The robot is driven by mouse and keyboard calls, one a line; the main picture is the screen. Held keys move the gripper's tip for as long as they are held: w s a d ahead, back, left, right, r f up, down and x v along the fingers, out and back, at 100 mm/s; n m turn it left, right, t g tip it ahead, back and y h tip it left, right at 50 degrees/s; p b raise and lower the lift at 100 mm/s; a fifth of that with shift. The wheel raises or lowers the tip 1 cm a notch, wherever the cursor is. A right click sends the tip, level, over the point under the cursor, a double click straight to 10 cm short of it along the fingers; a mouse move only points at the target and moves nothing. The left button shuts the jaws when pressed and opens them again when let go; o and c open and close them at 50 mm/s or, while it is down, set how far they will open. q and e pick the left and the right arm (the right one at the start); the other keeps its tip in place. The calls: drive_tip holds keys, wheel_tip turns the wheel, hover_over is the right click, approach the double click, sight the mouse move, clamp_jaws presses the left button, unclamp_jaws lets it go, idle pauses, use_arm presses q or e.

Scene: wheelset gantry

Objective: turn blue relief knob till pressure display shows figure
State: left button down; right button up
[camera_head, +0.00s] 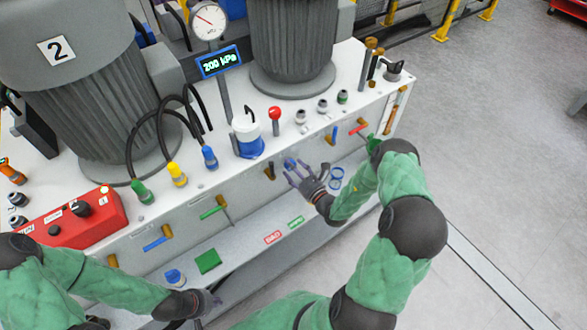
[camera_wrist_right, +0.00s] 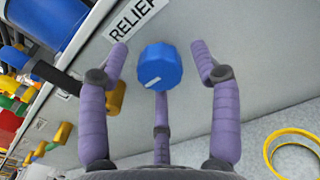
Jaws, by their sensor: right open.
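The blue relief knob (camera_wrist_right: 160,67) sits on the grey front panel under a "RELIEF" label (camera_wrist_right: 136,14), with a short white mark on its face. In the head view the knob (camera_head: 290,163) shows just beyond my right gripper's fingers. My right gripper (camera_head: 303,177) is open, its purple fingers (camera_wrist_right: 163,70) spread around the knob with gaps at both sides. The pressure display (camera_head: 219,62) reads "200 kPa" below a round dial gauge (camera_head: 208,21). My left gripper (camera_head: 207,301) is low at the bottom, away from the panel; its fingers are too unclear to judge.
A brass fitting (camera_wrist_right: 116,97) is left of the knob. Blue and yellow rings (camera_wrist_right: 292,150) are at lower right. A lower shelf holds a green block (camera_head: 208,261) and "BAD" (camera_head: 272,237) and "OPEN"-like green labels. A red box (camera_head: 75,218) stands at left. Floor at right is clear.

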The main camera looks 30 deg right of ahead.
drive_tip(key=c, duration=1.1)
drive_tip(key=shift+c, duration=0.2)
drive_tip(key=shift+m, duration=0.3)
drive_tip(key=shift+m+p, duration=3.6)
drive_tip(key=shift+m, duration=4.2)
